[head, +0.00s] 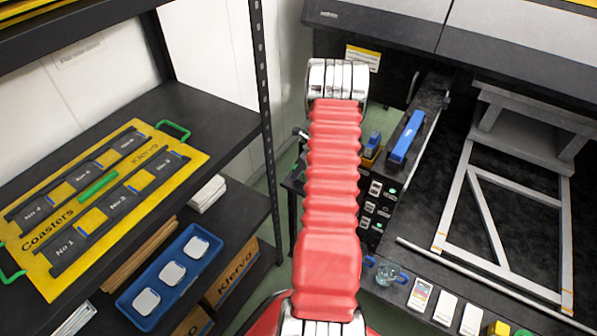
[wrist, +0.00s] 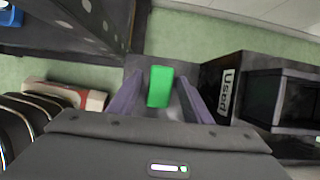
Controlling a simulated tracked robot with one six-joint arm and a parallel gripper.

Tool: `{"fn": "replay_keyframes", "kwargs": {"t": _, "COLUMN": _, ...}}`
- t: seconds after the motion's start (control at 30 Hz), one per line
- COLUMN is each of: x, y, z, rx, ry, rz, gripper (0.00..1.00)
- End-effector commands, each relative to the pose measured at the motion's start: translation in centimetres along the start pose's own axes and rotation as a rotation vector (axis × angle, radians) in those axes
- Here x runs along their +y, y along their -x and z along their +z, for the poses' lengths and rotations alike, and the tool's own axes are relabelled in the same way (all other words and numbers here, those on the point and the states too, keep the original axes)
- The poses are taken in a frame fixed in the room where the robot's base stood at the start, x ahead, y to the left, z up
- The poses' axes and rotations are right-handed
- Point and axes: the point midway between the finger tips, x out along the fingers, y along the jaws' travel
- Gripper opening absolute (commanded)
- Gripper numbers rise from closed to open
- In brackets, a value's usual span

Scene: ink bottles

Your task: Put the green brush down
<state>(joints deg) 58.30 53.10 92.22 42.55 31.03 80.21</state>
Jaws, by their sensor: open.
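The green brush (wrist: 160,87) shows in the wrist view as a bright green block between the two purple fingers of my gripper (wrist: 162,79). The fingers are open, with a gap on each side of the brush. A dark grey surface shows around and below the brush; I cannot tell for sure that the brush rests on it. In the head view my red arm reaches away down the middle, and neither my gripper nor the brush can be made out at its end.
A black box labelled "Used" (wrist: 228,92) stands close right of my gripper in the wrist view. A red-and-white object (wrist: 65,95) lies at the left. In the head view, a shelf with a yellow coaster board (head: 190,158) is left; a blue bar (head: 406,137) lies right.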

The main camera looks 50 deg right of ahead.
Motion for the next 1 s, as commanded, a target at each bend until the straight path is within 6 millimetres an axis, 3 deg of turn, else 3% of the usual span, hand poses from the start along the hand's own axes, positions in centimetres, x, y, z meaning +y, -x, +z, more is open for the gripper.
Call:
{"fn": "replay_keyframes", "kwargs": {"t": 0.27, "x": -0.1, "y": 2.2, "z": 0.1, "rx": -0.001, "ry": 0.0, "rz": -0.003, "gripper": 0.45}}
{"fn": "replay_keyframes", "kwargs": {"t": 0.8, "x": -0.1, "y": 10.1, "z": 0.1, "rx": -0.002, "ry": 0.0, "rz": -0.003, "gripper": 0.45}}
{"fn": "replay_keyframes", "kwargs": {"t": 1.0, "x": 0.0, "y": 11.8, "z": 0.0, "rx": 0.0, "ry": 0.0, "rz": 0.0, "gripper": 0.45}}
